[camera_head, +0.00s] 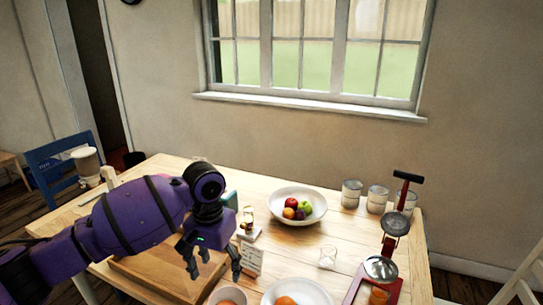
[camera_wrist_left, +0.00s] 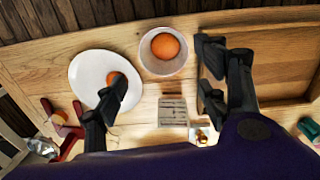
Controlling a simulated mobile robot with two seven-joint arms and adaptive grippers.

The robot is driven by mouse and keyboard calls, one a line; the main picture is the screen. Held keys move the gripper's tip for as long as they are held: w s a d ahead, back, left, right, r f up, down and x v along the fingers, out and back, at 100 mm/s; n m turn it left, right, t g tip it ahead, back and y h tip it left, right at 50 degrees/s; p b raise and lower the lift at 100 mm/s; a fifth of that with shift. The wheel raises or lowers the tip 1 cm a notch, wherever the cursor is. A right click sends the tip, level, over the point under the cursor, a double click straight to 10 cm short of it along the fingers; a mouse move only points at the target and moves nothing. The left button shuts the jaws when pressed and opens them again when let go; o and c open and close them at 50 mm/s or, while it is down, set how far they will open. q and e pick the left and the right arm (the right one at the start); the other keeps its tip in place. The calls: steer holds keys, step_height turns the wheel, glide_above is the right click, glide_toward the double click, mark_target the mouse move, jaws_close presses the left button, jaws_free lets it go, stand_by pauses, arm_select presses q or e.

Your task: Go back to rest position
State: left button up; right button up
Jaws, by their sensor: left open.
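My left gripper (camera_head: 214,268) is open and empty, its fingers pointing down over the front of the wooden table, beside the wooden tray (camera_head: 150,282). In the left wrist view the fingers of my left gripper (camera_wrist_left: 168,92) are spread wide. A small white bowl (camera_wrist_left: 163,72) with an orange (camera_wrist_left: 165,46) in it lies between and beyond them. The left finger overlaps a white plate (camera_wrist_left: 88,72) with an orange piece on it, and the right one overlaps the tray's edge. My right gripper is in neither view.
A red juice press (camera_head: 390,285) stands at the right. A blue chair (camera_head: 60,165) is at the left, a white chair (camera_head: 525,275) at the right.

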arm_select(q)
steer(key=s+d+f+m+h, duration=0.1)
steer(key=s+d+f, duration=0.2)
steer(key=s+f, duration=0.8)
steer(key=s+d+f+h, duration=0.2)
steer(key=s+d+f, duration=0.1)
steer(key=s+f, duration=0.75)
steer(key=s+a+r+n+y, duration=0.1)
steer(key=s+a+n+y, duration=0.1)
steer(key=s+a, duration=0.7)
steer(key=s+a+r+n+y, duration=0.15)
steer(key=s+a, duration=0.35)
steer(key=s, duration=0.8)
steer(key=w+d+f+t+p, duration=0.1)
steer(key=w+d+f+t, duration=0.3)
steer(key=w+f+t, duration=0.4)
steer(key=shift+w+f+t+h+p, duration=0.35)
steer(key=shift+w+f, duration=0.25)
steer(key=shift+w, duration=0.25)
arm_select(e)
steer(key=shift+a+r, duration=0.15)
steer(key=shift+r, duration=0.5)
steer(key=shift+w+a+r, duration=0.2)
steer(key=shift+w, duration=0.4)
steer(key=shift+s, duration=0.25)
